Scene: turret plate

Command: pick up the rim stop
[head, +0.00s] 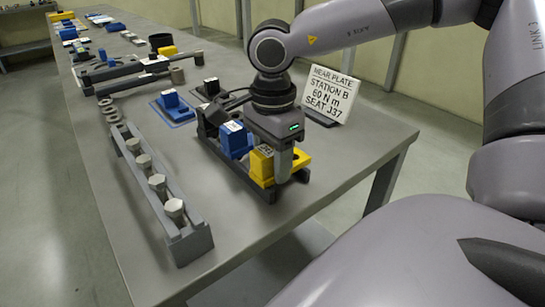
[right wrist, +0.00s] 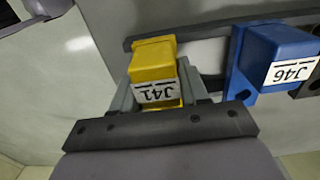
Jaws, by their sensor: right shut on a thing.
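A yellow block (head: 262,165) labelled J41 sits at the near end of a dark rack on the table. In the right wrist view this yellow block (right wrist: 152,60) lies between the grey fingers. My right gripper (head: 284,166) points down at it and is shut on it; the finger covers part of it in the head view. A blue block (head: 236,139) labelled J46 stands beside it in the rack, and also shows in the right wrist view (right wrist: 278,52). No label names the rim stop. My left gripper is not in view.
The dark rack (head: 228,164) stands near the table's right edge. A sign (head: 328,93) reading "Station B, seat J37" stands behind. A grey rail (head: 190,240) with several pegs lies to the left. Another blue block (head: 170,99) and long dark bars lie farther back.

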